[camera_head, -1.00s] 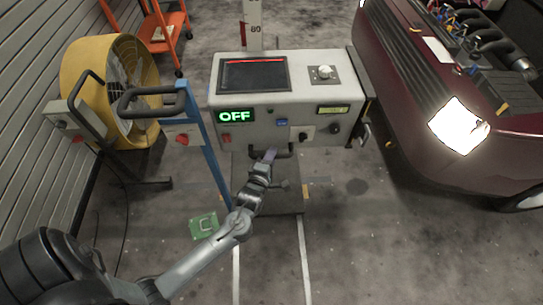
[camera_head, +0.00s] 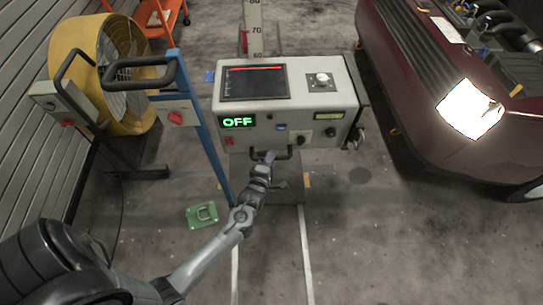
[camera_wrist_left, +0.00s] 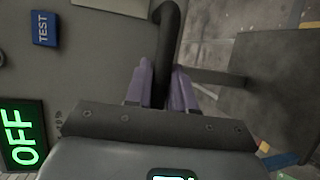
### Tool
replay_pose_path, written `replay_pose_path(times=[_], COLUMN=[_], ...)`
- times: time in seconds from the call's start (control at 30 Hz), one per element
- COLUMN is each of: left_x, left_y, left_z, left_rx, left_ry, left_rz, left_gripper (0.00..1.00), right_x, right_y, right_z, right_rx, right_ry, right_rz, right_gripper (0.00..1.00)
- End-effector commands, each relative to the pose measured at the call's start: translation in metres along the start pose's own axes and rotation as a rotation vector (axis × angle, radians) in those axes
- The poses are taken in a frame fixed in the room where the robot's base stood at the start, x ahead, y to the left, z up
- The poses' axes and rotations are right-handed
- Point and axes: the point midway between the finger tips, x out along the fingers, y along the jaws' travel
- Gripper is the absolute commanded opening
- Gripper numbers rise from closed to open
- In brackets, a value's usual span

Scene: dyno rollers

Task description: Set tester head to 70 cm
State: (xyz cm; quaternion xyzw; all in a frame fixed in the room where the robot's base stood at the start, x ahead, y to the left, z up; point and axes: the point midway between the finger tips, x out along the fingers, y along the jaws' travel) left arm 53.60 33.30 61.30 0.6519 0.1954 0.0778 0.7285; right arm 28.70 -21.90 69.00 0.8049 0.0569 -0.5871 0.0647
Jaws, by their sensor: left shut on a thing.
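The tester head (camera_head: 235,140) is a grey box with a dark screen, a white knob and a green OFF display. Behind it stands a white scale post (camera_head: 254,12) with 80, 70 and 60 showing above the box. A red marker (camera_head: 245,42) beside the post sits close to the 70, seemingly a little below it. My left gripper (camera_head: 270,157) is at the black handle (camera_head: 282,154) under the front of the head. In the left wrist view its purple fingers (camera_wrist_left: 163,88) are shut around the handle bar (camera_wrist_left: 168,25). My right gripper is not in view.
A blue stand with a black handle (camera_head: 138,73) and a yellow fan (camera_head: 80,70) are on the left. A dark red car (camera_head: 410,80) stands close on the right. A green item (camera_head: 202,215) lies on the floor. The floor in front is mostly clear.

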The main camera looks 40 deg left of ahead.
Motion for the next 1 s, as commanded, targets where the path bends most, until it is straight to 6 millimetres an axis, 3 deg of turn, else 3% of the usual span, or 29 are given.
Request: replay_pose_path(times=[0.13, 0.17, 0.3, 0.67, 1.0], left_x=[0.000, 0.000, 0.000, -0.004, -0.052], left_y=[0.002, 0.003, 0.003, 0.003, 0.004], left_z=[0.001, 0.001, 0.001, 0.001, 0.001], left_rx=[-0.001, -0.001, -0.001, -0.001, -0.002], left_ry=[-0.002, -0.002, -0.002, -0.001, -0.001], left_rz=[0.003, 0.004, 0.004, 0.002, 0.000], left_gripper=[0.00, 0.25, 0.44, 0.44, 0.44], right_x=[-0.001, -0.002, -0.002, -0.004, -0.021], right_y=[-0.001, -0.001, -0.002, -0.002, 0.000], right_z=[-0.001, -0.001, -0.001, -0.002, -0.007], right_rx=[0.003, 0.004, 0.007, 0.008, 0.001], right_ry=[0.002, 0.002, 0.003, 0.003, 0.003], right_rz=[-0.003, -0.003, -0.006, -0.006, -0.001], right_gripper=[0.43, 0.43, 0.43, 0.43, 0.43])
